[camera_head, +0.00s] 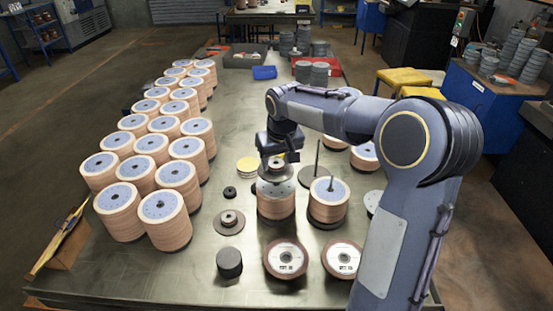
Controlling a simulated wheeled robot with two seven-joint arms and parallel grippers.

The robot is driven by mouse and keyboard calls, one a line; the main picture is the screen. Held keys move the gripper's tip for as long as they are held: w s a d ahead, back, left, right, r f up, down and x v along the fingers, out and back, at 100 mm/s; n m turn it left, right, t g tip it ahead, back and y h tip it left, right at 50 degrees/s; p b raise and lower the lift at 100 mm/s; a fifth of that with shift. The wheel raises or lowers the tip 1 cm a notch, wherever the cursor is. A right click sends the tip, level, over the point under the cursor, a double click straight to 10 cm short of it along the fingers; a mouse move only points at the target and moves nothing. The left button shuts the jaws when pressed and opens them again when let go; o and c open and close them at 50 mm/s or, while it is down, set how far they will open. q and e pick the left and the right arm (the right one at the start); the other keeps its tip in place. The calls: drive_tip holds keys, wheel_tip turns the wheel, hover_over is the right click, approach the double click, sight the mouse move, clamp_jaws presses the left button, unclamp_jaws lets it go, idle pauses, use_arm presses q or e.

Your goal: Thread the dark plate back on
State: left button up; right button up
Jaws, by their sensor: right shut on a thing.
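My right gripper (279,157) comes down from above and is shut on the hub of the dark plate (275,175). The plate is held roughly level just over a stack of tan flap discs (276,205). A pale grey face with small holes (276,189) shows at the top of this stack. I cannot tell whether the dark plate touches it. Any spindle under the plate is hidden. A similar dark plate with a hub (230,221) lies on the table to the left. My left gripper is not in view.
A second stack (328,204) with a rod through its top stands close on the right, and a bare thin rod (316,157) rises behind it. Many disc stacks (160,213) fill the table's left side. Discs (285,258) and a black cylinder (229,262) lie in front.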

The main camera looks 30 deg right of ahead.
drive_tip(key=shift+f+b, duration=0.65)
drive_tip(key=shift+f, duration=0.3)
drive_tip(key=shift+f+b, duration=0.9)
drive_tip(key=shift+f, duration=0.35)
drive_tip(key=o, duration=1.5)
drive_tip(key=shift+c, duration=0.2)
drive_tip(key=shift+v, duration=3.9)
